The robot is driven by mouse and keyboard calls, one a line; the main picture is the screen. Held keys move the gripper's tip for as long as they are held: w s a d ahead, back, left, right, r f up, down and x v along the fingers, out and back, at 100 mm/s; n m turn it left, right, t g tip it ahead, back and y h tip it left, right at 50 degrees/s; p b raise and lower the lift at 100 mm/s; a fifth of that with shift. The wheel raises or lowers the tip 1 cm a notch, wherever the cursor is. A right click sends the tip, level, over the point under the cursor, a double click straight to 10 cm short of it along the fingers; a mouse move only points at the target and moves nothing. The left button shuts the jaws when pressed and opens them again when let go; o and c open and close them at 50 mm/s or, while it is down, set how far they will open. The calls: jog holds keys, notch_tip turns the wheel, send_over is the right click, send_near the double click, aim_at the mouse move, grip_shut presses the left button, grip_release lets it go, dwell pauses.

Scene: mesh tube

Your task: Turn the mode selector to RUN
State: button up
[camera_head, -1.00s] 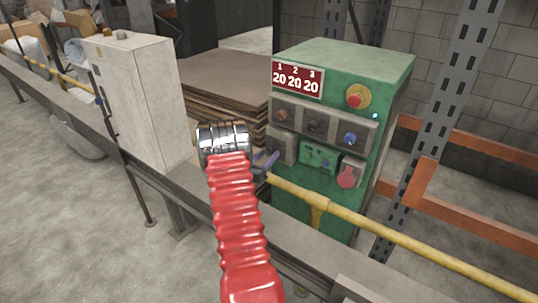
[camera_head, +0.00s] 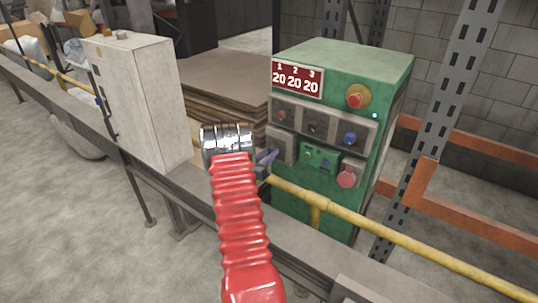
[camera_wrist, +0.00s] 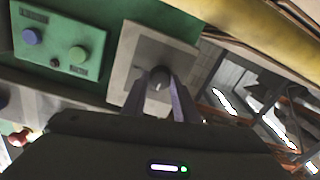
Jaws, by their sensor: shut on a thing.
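The mode selector appears to be the dark round knob (camera_wrist: 159,76) on a square grey plate (camera_wrist: 124,62) in the wrist view. My gripper (camera_wrist: 160,88) has one purple finger on each side of the knob and is shut on it. The knob's pointer direction and any RUN mark cannot be made out. In the head view my gripper (camera_head: 266,158) reaches the grey box (camera_head: 282,146) at the lower left of the green cabinet (camera_head: 340,62). The fingers and my arm partly hide that spot.
A green panel with a blue button (camera_wrist: 32,36) and a green button (camera_wrist: 77,54) lies beside the plate. A red emergency button (camera_head: 355,97) and a red round part (camera_head: 346,178) are on the cabinet. A yellow rail (camera_head: 400,240) runs in front.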

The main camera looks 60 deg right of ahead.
jog(key=shift+c, duration=0.7)
jog(key=shift+m, duration=0.4)
jog(key=m, duration=0.8)
jog(key=shift+f+m, duration=0.1)
jog(key=shift+m, duration=0.3)
jog(key=m, duration=0.4)
jog(key=shift+m+g, duration=0.4)
jog(key=shift+f+m, duration=0.15)
jog(key=shift+m, duration=1.95)
jog(key=o, duration=1.1)
jog(key=shift+c, duration=0.2)
jog(key=shift+a, duration=0.15)
